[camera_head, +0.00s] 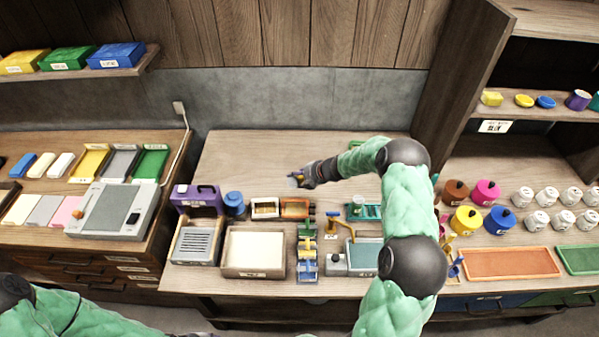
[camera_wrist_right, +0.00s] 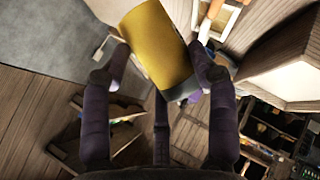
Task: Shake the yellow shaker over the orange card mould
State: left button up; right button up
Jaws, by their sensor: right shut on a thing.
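The yellow shaker (camera_wrist_right: 157,45) is a yellow cylinder with a dark grey end, held between the fingers of my right gripper (camera_wrist_right: 155,75) in the right wrist view. In the head view my right gripper (camera_head: 300,178) is shut on it, and only a small yellow bit shows at the fingertips. The small orange card mould (camera_head: 295,209) lies on the workbench, just below the gripper in the head view. I cannot tell how high the shaker is above the bench. My left gripper is out of view; only part of its arm shows at lower left.
A pale frame (camera_head: 265,208) lies left of the orange mould, with a blue jar (camera_head: 234,203) and a purple container (camera_head: 198,199) further left. A large tray (camera_head: 254,273) stands in front. The back of the bench (camera_head: 260,155) is clear. Coloured pots (camera_head: 487,192) stand right.

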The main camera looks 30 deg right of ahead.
jog(key=shift+r+m+g+y+p, duration=0.25)
jog(key=shift+m+g+y+p, duration=0.25)
jog(key=shift+p, duration=2.25)
jog(key=shift+r+m+g+y+p, duration=0.25)
jog(key=shift+y+p, duration=0.45)
jog(key=shift+p, duration=2.05)
jog(key=shift+d+f+m+g+y+b, duration=0.15)
jog(key=shift+m+g+y+b, duration=0.1)
jog(key=shift+m+y+b, duration=0.15)
jog(key=shift+y, duration=0.3)
jog(key=m+g+y+b, duration=0.1)
jog(key=y+b, duration=0.1)
jog(key=b, duration=0.3)
jog(key=r+m+g+y+b, duration=0.1)
jog(key=m+y+b, duration=0.1)
jog(key=b, duration=0.4)
jog(key=shift+y, duration=0.3)
jog(key=shift+r+m+b, duration=0.1)
jog(key=shift+m+b, duration=0.15)
jog(key=shift+b, duration=0.2)
jog(key=shift+r+y, duration=0.2)
jog(key=shift+y, duration=0.1)
